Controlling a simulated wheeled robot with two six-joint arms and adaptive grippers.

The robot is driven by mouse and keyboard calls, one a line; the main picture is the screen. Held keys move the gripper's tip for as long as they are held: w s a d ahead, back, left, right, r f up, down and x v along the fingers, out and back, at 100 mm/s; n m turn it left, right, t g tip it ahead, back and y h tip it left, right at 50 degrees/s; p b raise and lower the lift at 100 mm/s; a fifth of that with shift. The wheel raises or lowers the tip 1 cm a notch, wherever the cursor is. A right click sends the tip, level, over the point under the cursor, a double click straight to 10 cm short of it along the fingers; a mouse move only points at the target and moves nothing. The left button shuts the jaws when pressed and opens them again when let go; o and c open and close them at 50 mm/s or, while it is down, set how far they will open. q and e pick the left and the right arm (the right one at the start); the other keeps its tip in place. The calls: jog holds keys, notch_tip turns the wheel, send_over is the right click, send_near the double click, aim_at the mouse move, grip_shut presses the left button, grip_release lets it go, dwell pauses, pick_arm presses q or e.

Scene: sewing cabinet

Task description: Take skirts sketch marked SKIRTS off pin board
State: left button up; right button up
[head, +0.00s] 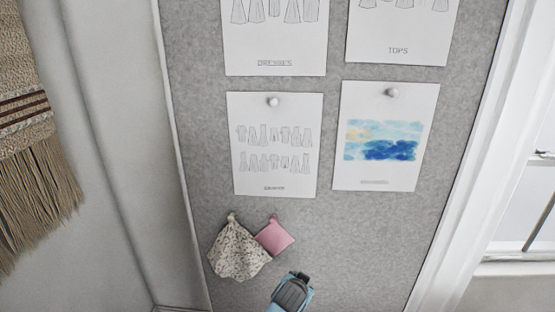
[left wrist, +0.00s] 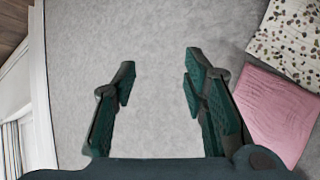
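The grey pin board (head: 370,240) bears several white sheets in the head view. No label clearly reads SKIRTS. The lower left sheet (head: 276,180) shows two rows of small garment drawings under a silver round pin (head: 273,101); its label is too blurred to read. The upper left sheet (head: 275,45) shows flared garment shapes, cut off at the top, with a blurred label possibly reading DRESSES. My left gripper (head: 297,278) is at the bottom, right of and below a pink square. In the left wrist view it (left wrist: 158,85) is open and empty, facing bare board. My right gripper is not in view.
A sheet marked TOPS (head: 400,50) hangs upper right, a blue watercolour sheet (head: 386,175) below it. A patterned cloth (head: 238,255) and the pink square (head: 275,236) hang below the sheets. A fringed hanging (head: 40,190) is far left, a window frame (head: 480,200) right.

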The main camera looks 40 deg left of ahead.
pick_arm(q)
jog(key=w+a+r+n+t+y+b, duration=0.1)
jog(key=w+r+n+t+y, duration=0.1)
jog(key=r, duration=1.3)
jog(key=w+a+r+n+t+y, duration=0.1)
jog(key=w+a+r+t, duration=0.15)
jog(key=r, duration=1.25)
jog(key=n+t+y+p, duration=0.2)
jog(key=n+y+p, duration=0.2)
jog(key=n+p, duration=0.4)
send_near(273, 105)
jog(key=shift+m, duration=0.7)
jog(key=p+x, duration=0.1)
jog(key=x, duration=0.8)
jog(key=shift+r, duration=0.1)
jog(key=shift+w+a, duration=0.3)
jog(key=shift+w, duration=0.05)
grip_shut()
